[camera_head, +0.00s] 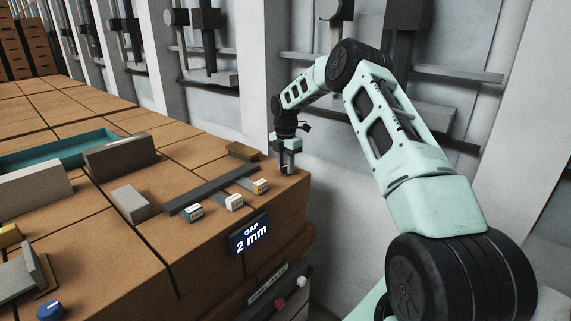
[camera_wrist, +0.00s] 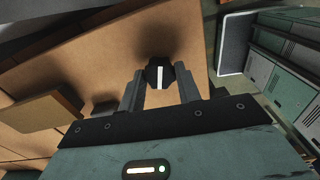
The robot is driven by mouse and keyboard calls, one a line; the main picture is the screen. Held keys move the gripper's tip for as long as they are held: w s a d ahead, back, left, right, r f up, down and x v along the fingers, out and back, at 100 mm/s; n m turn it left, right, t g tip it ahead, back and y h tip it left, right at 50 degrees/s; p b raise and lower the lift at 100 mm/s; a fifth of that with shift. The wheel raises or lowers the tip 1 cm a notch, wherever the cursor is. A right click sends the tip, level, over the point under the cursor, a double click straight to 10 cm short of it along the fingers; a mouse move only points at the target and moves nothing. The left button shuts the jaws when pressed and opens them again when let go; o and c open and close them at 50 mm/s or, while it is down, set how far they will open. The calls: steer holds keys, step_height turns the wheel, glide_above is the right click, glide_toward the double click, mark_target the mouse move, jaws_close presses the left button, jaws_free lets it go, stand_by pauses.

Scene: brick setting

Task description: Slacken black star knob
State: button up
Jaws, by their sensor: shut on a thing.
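The black star knob (camera_wrist: 158,76) carries a white stripe and sits between the two fingertips of my gripper (camera_wrist: 158,88) in the wrist view. The fingers touch it from both sides, so my gripper is shut on it. In the head view my gripper (camera_head: 287,168) points down at the right corner of the brown block-topped bench (camera_head: 215,254). The knob is too small and too covered by the fingers to make out there.
A display (camera_head: 250,233) on the bench front reads "GAP 2 mm". Three small labelled blocks (camera_head: 234,202) stand near a dark bar (camera_head: 212,190). A teal tray (camera_head: 58,150) and grey blocks lie farther left. A wall with fixtures stands behind.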

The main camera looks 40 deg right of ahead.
mark_target(285, 166)
steer(key=shift+w+r+n, duration=0.1)
steer(key=shift+r+n, duration=0.05)
steer(key=shift+n, duration=1.35)
steer(key=o, duration=1)
steer(key=shift+c, duration=0.2)
step_height(285, 166, up, 17)
steer(key=b, duration=0.3)
steer(key=shift+r, duration=0.15)
steer(key=shift+a, duration=0.1)
